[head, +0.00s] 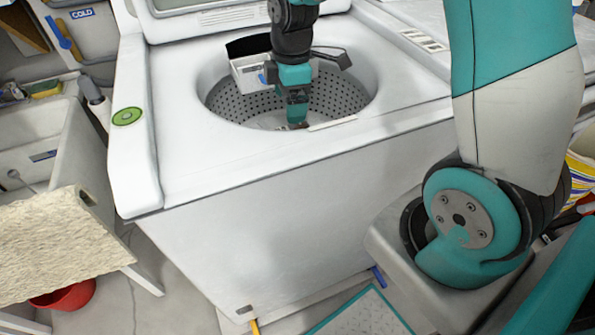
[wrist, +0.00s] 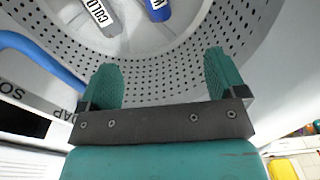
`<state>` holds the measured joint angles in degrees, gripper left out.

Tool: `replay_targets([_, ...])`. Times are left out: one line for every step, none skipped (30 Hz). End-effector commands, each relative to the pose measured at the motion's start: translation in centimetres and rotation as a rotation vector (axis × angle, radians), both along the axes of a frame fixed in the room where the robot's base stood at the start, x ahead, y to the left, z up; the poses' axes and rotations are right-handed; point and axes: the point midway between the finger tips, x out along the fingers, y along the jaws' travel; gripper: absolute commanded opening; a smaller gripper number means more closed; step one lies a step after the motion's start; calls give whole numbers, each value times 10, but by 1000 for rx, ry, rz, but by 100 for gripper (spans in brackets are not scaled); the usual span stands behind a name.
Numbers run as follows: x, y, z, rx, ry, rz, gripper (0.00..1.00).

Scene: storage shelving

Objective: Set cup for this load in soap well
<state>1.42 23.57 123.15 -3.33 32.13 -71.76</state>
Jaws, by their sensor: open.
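My gripper (head: 297,120) points down into the open washer tub (head: 345,98). In the wrist view the gripper (wrist: 164,68) has its two green fingers wide apart with nothing between them. The soap well, a white box (head: 247,78), sits at the tub's back left rim. A grey SOAP label (wrist: 40,98) shows at the left of the wrist view. A curved blue bar (wrist: 42,60) is just beyond it; I cannot tell whether it is a cup handle. Beyond the fingers are a white piece marked COLD (wrist: 100,14) and a blue lettered piece (wrist: 158,8), both cut off by the frame.
The washer's white top (head: 200,165) is mostly clear around the tub. A green round disc (head: 127,116) is on its left edge. A red bucket (head: 68,296) is below.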

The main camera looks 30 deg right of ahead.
Motion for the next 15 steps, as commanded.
replay_targets([6, -12, -20, -18, 8, 33, 90])
replay_targets([9, -17, -26, -27, 11, 54, 90])
replay_targets([11, -22, -32, -37, 14, 75, 90])
replay_targets([13, -26, -35, -42, 15, 87, 90])
replay_targets([13, -28, -39, -45, 18, 95, 90])
replay_targets([14, -30, -44, -49, 18, 105, 90])
replay_targets([14, -31, -48, -50, 19, 109, 90])
replay_targets([14, -31, -53, -51, 22, 111, 90])
replay_targets([14, -31, -59, -51, 22, 112, 90])
replay_targets([14, -31, -66, -51, 23, 113, 90])
replay_targets([14, -31, -72, -51, 24, 113, 90])
replay_targets([13, -31, -82, -50, 25, 112, 90])
replay_targets([14, -30, -89, -51, 24, 112, 90])
replay_targets([13, -30, -96, -50, 25, 112, 90])
replay_targets([13, -30, -105, -50, 23, 112, 90])
